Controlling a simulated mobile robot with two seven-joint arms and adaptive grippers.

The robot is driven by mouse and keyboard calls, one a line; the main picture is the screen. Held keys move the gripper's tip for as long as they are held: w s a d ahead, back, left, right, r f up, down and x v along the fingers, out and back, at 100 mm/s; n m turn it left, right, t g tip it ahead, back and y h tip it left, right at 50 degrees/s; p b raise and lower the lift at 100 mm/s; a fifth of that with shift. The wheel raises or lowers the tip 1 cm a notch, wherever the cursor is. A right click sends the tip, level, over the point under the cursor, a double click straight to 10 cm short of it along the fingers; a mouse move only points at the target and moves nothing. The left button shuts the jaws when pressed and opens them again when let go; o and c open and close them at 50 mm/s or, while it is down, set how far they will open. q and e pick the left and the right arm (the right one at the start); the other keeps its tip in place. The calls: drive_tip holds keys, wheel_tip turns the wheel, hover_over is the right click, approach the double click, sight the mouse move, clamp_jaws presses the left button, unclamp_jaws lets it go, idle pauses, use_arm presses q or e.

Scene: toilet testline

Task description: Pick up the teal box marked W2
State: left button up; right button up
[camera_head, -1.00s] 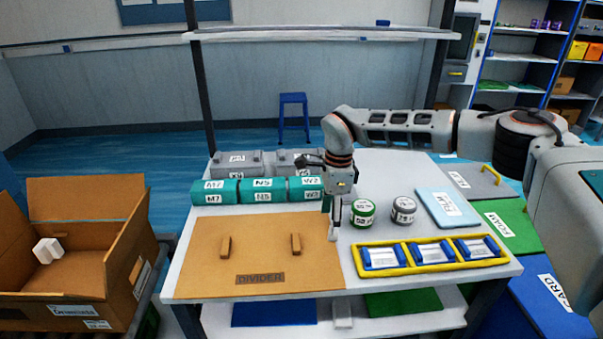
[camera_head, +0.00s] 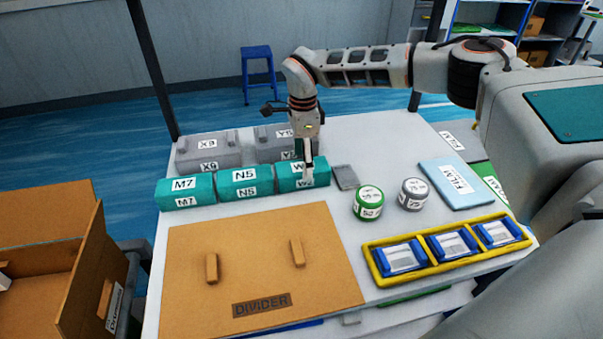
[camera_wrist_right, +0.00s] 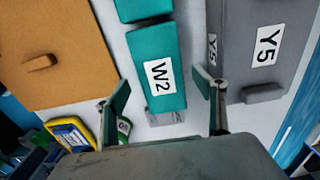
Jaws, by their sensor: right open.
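The teal box marked W2 (camera_head: 291,175) is the rightmost of three teal boxes in a row on the white table, and my gripper partly covers it. In the wrist view, the W2 box (camera_wrist_right: 157,62) lies between and beyond the fingers, its label facing the camera. My right gripper (camera_head: 307,170) is over the box, pointing down, with its fingers apart. In the wrist view, the right gripper (camera_wrist_right: 162,97) has one teal-padded finger on each side of the box, with gaps and nothing held. Whether the fingertips reach down beside the box is unclear. My left gripper is not in view.
Teal boxes N5 (camera_head: 244,185) and M7 (camera_head: 186,193) stand left of W2. Grey boxes X9 (camera_head: 208,155) and Y5 (camera_head: 268,152) stand close behind. A brown divider (camera_head: 228,255) lies in front; green-lidded (camera_head: 368,200) and grey-lidded (camera_head: 413,194) jars stand right.

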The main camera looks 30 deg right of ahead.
wheel_tip(320, 180, down, 5)
drive_tip(key=shift+w, duration=0.1)
drive_tip(key=c, duration=1.4)
drive_tip(key=shift+r, duration=0.1)
drive_tip(key=shift+r, duration=0.1)
